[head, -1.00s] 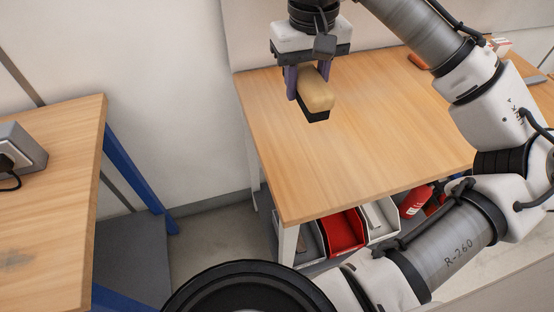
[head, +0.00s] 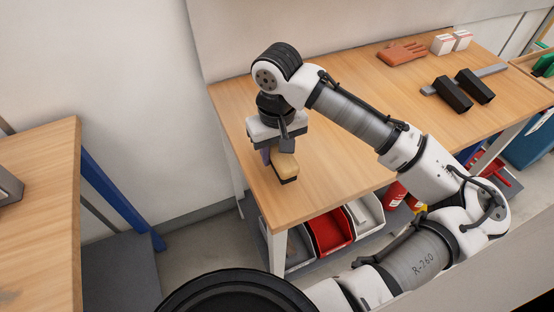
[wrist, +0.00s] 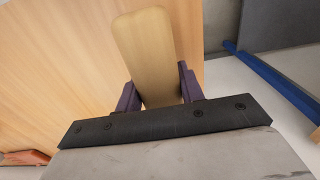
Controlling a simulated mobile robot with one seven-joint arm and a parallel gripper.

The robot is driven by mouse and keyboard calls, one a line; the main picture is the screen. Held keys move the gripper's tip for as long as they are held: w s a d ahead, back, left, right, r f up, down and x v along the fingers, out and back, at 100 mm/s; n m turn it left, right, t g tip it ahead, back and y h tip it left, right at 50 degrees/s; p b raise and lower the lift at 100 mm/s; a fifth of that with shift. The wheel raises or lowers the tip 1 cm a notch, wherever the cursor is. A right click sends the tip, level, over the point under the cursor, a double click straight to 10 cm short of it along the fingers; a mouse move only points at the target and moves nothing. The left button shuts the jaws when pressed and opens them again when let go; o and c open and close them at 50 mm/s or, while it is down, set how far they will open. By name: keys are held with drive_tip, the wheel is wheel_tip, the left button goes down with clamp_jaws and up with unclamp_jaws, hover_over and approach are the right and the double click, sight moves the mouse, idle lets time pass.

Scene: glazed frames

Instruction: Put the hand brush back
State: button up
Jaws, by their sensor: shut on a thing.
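The hand brush (head: 284,166) has a pale wooden back and dark bristles below. My gripper (head: 273,158) is shut on it, with the purple fingers on either side of the wood. In the head view the brush is over the left part of the wooden workbench (head: 330,180). I cannot tell whether its bristles touch the bench top. In the wrist view the brush's wooden body (wrist: 146,55) sticks out between the two fingers (wrist: 160,92), with wooden bench top behind it.
Orange-brown gloves (head: 402,53), small white boxes (head: 443,44) and a tool with black blocks (head: 453,94) lie at the bench's far right. A red bin (head: 329,234) stands below among grey ones. Another wooden table (head: 40,215) is at left. The bench middle is clear.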

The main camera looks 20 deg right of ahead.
sight(277, 145)
drive_tip(key=shift+f, duration=2)
drive_tip(key=shift+f, duration=0.1)
drive_tip(key=o, duration=1.3)
drive_tip(key=shift+c, duration=0.2)
wheel_tip(277, 145, up, 12)
drive_tip(key=shift+r+b, duration=0.15)
drive_tip(key=shift+b, duration=0.2)
